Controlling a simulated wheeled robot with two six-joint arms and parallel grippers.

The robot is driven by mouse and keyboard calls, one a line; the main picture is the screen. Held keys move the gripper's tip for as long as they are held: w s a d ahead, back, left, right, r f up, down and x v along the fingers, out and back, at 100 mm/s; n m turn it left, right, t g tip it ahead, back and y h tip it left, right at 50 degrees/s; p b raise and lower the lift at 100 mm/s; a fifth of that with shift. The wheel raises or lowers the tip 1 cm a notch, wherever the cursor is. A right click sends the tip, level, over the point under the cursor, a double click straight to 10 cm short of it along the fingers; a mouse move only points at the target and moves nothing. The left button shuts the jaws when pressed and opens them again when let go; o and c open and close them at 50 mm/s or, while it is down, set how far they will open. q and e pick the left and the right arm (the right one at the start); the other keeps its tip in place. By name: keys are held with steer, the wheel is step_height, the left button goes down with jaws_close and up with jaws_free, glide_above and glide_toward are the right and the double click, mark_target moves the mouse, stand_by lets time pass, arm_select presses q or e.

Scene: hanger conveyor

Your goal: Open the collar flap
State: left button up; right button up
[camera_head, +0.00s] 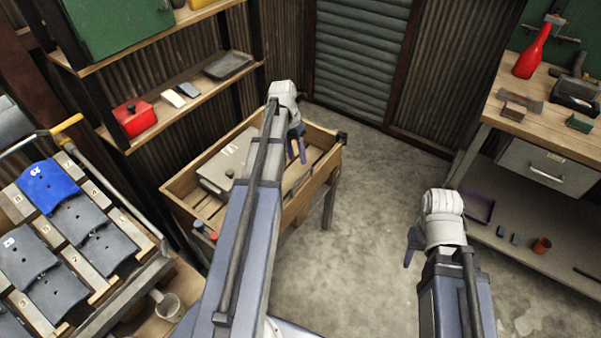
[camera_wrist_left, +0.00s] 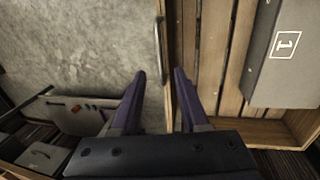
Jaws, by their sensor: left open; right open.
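No part can be surely picked out as the collar flap. A flat grey case (camera_head: 228,160) lies in a wooden tray table (camera_head: 180,205). It also shows in the left wrist view as a grey panel with a white mark (camera_wrist_left: 285,55). My left gripper (camera_head: 298,150) is open and empty over the right part of the tray. In the left wrist view its fingers (camera_wrist_left: 160,78) point at the tray's edge, with the case apart to the right. My right gripper (camera_head: 409,248) hangs over the floor, away from the tray, and its jaws are open.
At left, a rack holds a blue panel (camera_head: 48,186) and several grey panels (camera_head: 55,293). A shelf with a red box (camera_head: 134,117) stands behind. A workbench (camera_head: 480,120) with tools stands at right. The concrete floor (camera_head: 370,170) between is clear.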

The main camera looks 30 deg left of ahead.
mark_target(302, 177)
arm_select(q)
steer(key=f+b, duration=0.3)
steer(key=d+f+b, duration=0.1)
steer(key=f+b, duration=0.3)
steer(key=shift+d+f, duration=0.2)
steer(key=shift+f, duration=0.05)
steer(key=shift+r, duration=0.1)
jaws_close()
stand_by(1.2)
